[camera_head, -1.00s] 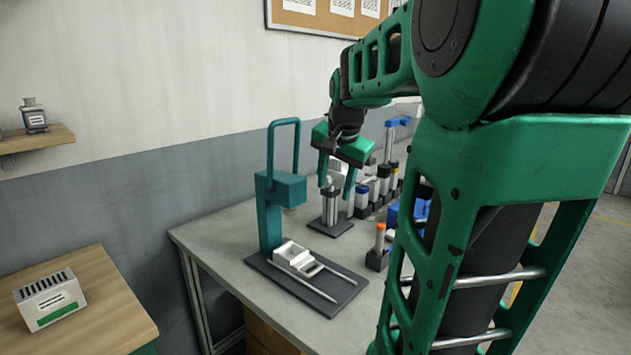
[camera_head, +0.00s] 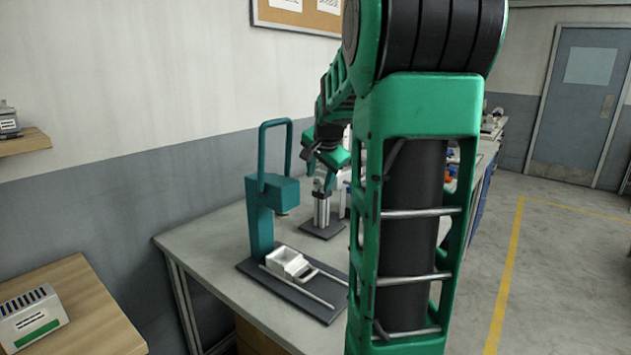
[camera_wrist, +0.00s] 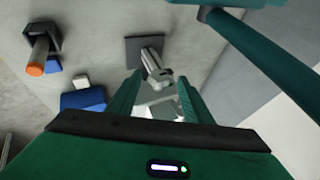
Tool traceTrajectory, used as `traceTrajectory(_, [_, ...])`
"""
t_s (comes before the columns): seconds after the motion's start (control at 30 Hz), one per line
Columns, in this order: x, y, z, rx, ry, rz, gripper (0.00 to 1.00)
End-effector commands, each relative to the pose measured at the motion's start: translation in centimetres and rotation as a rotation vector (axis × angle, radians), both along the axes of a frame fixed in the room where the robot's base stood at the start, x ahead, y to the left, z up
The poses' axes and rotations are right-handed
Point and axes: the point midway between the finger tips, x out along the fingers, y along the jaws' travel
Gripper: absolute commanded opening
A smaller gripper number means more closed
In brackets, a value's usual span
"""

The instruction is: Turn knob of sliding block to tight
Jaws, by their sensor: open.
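A small stand with upright silver posts on a dark square base (camera_head: 321,227) stands on the grey table behind the teal press. It appears to carry the sliding block, but the block and its knob are too small and too covered to make out. My gripper (camera_head: 320,174) is at the top of this stand, fingers pointing down and open. In the wrist view, the silver post (camera_wrist: 152,62) and a pale grey part (camera_wrist: 158,97) lie between and beyond my open fingers. I cannot tell whether the fingers touch anything.
The teal press (camera_head: 264,215) with a white tray (camera_head: 290,262) on rails stands nearer. In the wrist view, an orange-tipped peg (camera_wrist: 36,58) and a blue block (camera_wrist: 84,98) are at the left. My arm hides the table's right part.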

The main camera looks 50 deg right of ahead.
Motion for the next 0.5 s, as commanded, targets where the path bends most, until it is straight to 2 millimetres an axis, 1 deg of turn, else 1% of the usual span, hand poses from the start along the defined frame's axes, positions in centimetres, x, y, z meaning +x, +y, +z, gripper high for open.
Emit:
traceTrajectory(0.13, [0.39, -0.28, -0.73, 0.0, 0.0, 0.001, 0.46])
traceTrajectory(0.43, [0.45, -0.32, -0.84, 0.0, 0.0, 0.001, 0.46])
traceTrajectory(0.47, [0.45, -0.32, -0.84, 0.0, 0.0, 0.001, 0.39])
traceTrajectory(0.5, [0.46, -0.32, -0.85, 0.0, 0.0, 0.001, 0.29])
